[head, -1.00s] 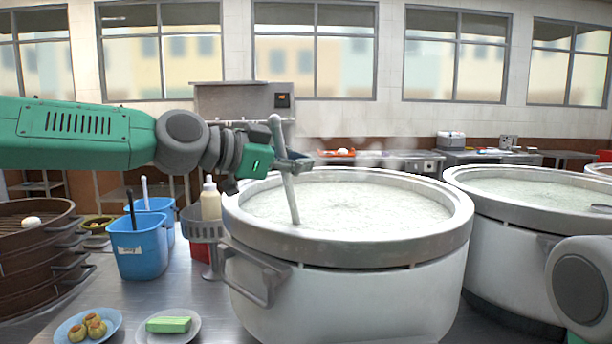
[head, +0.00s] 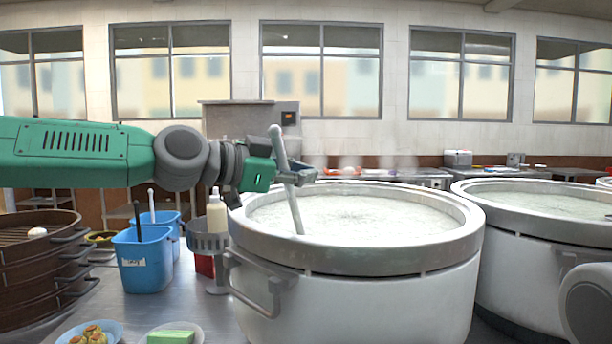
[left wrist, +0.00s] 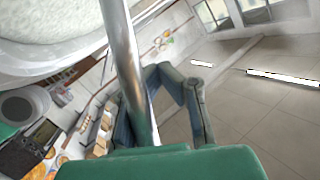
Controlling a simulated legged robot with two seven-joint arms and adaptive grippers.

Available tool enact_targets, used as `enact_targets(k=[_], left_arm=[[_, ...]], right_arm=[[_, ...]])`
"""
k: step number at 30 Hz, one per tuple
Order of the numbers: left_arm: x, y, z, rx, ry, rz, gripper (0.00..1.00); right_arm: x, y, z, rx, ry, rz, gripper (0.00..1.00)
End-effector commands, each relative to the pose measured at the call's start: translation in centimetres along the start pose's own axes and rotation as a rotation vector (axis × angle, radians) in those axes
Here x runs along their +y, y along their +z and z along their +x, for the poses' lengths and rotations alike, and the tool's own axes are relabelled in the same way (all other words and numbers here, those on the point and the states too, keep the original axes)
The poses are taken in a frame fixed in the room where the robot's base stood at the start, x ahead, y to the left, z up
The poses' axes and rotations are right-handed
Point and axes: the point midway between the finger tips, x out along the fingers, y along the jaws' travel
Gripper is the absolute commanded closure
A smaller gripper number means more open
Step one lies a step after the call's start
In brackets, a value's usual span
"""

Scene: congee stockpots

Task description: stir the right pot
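My left gripper (head: 298,176) is shut on a grey metal rod-like utensil (head: 293,205), held steeply tilted. Its lower end goes into the pale congee near the left rim of the nearer, middle pot (head: 360,300); what is under the surface is hidden. In the left wrist view the shaft (left wrist: 130,70) runs beside the curled fingers (left wrist: 180,95), with the pale congee (left wrist: 50,20) at the upper left. The other large pot (head: 520,265) stands at the right, full of congee, cut by the frame edge. My right gripper is not in view.
Left of the middle pot are a grey basket with a bottle (head: 217,215), blue bins (head: 142,260) and stacked steamers (head: 40,275). A rounded grey part of mine covers the lower right.

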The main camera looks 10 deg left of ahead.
Motion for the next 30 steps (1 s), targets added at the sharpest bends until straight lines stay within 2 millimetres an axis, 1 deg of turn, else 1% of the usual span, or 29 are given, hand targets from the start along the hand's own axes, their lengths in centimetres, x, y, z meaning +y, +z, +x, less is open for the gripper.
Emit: enact_targets(k=[4,30], left_arm=[[-0.3,-0.8,-0.1,0.0,0.0,0.001,1.0],[-4.2,-9.9,-1.8,0.0,0.0,0.0,1.0]], right_arm=[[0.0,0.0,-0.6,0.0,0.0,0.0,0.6],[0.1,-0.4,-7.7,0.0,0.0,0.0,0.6]])
